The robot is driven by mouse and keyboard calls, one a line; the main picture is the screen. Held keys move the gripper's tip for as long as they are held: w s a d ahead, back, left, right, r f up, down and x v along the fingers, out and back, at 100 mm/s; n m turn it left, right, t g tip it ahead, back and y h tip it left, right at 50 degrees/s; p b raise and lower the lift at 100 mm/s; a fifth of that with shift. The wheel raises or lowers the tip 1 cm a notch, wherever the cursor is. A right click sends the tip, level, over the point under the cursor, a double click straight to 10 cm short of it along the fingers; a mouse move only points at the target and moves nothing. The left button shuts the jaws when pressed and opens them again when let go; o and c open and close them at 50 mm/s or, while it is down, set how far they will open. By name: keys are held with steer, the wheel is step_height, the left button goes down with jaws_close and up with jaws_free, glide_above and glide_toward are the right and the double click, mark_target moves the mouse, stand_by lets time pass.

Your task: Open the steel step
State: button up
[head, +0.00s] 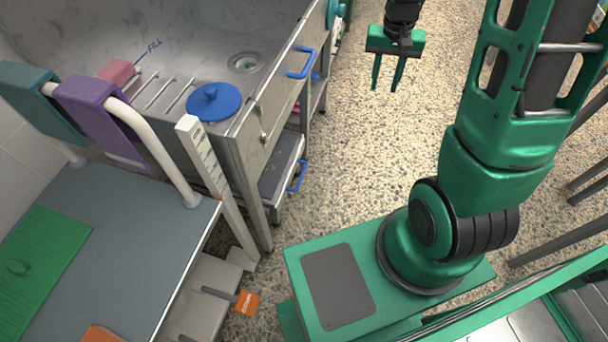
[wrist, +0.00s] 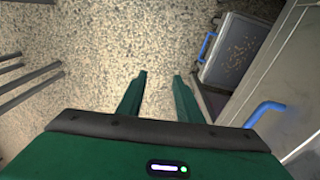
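The steel step (head: 277,168) is a low grey slab with a blue handle (head: 297,177) on its front, at the lower right side of the steel tub. In the wrist view the step (wrist: 237,48) is at the upper right, its speckled top showing, with its blue handle (wrist: 206,47) on the left edge. How far it sticks out is hard to tell. My gripper (head: 386,87) is open and empty, pointing down over the floor, right of the tub and apart from the step handle. Its two fingers (wrist: 160,75) are spread in the wrist view, with only floor between them.
The steel tub (head: 275,85) has another blue handle (head: 301,62) higher on its front, also in the wrist view (wrist: 265,112). A blue lid (head: 214,101) lies at the tub. A grey-topped table (head: 125,215) stands left. Speckled floor (head: 345,150) is open before the tub.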

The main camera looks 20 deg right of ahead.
steer(key=w+a+f, duration=0.3)
steer(key=w+f, duration=0.6)
steer(key=f, duration=0.3)
steer(key=m+y, duration=0.1)
steer(key=y, duration=0.2)
glide_toward(302, 176)
steer(key=shift+t, duration=0.4)
steer(key=x, duration=0.8)
steer(key=shift+s, duration=0.3)
